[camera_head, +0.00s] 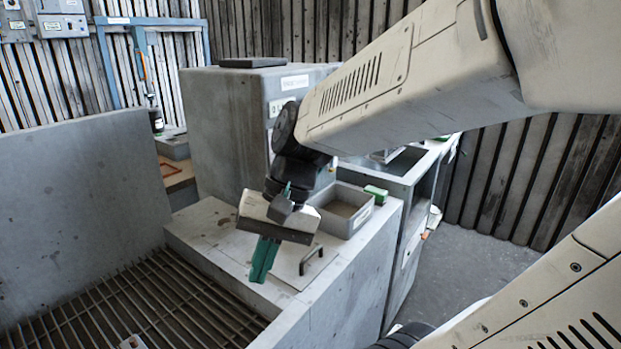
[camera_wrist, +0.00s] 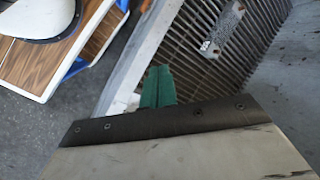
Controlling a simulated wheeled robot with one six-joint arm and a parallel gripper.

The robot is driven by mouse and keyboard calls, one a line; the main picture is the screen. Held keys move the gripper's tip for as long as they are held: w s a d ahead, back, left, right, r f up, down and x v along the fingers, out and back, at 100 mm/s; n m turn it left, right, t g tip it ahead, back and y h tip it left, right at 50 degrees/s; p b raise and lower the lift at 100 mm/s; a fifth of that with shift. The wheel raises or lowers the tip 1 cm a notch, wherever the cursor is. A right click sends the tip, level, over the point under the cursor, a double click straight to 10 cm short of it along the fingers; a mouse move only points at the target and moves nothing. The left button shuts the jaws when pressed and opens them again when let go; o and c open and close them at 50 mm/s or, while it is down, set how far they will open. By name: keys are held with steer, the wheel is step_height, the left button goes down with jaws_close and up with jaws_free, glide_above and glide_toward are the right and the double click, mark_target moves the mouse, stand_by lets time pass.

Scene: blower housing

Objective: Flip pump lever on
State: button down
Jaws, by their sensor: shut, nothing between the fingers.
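My gripper (camera_head: 263,262) hangs above the pale concrete ledge in the head view, its green fingers pointing down. The fingers also show in the wrist view (camera_wrist: 157,88), together and empty. I cannot make out a pump lever for certain in either view. A grey block (camera_head: 225,115) behind my gripper carries a white label and a small marked plate (camera_head: 281,105), partly hidden by my arm. In the wrist view a small grey metal plate (camera_wrist: 223,27) with holes and a tag lies over the slatted grate; I cannot tell what it is.
A dark bracket handle (camera_head: 311,260) stands on the ledge right of the fingers. A grey tray (camera_head: 366,218) and a green block (camera_head: 376,191) sit behind it. The slatted grate (camera_head: 130,310) and a concrete wall (camera_head: 75,215) are at left.

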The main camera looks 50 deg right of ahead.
steer(key=w+d+f+m+t+y, duration=0.2)
steer(key=w+d+m+t+y, duration=0.2)
steer(key=w+d+m+t, duration=0.7)
steer(key=w+d+f+m+t+h, duration=0.1)
steer(key=d+f+m+t+h, duration=0.1)
steer(key=d+m, duration=0.6)
steer(key=w+d+f+m+t+h, duration=0.1)
steer(key=d+m+h, duration=0.4)
steer(key=d, duration=1.1)
step_height(320, 180, down, 2)
steer(key=m+t, duration=0.1)
steer(key=m, duration=0.2)
steer(key=shift+w+d+m+t, duration=0.2)
steer(key=shift+d+m+t, duration=0.1)
steer(key=shift+t, duration=0.1)
steer(key=w, duration=0.3)
steer(key=w+a+f, duration=0.1)
steer(key=w, duration=0.6)
steer(key=shift+a+f, duration=0.25)
steer(key=shift+a, duration=0.05)
steer(key=shift+s+d+r, duration=0.1)
steer(key=shift+s+r, duration=0.15)
steer(key=shift+r, duration=0.75)
steer(key=shift+s+d+r, duration=0.1)
steer(key=shift+s+r, duration=0.1)
steer(key=shift+r, duration=0.8)
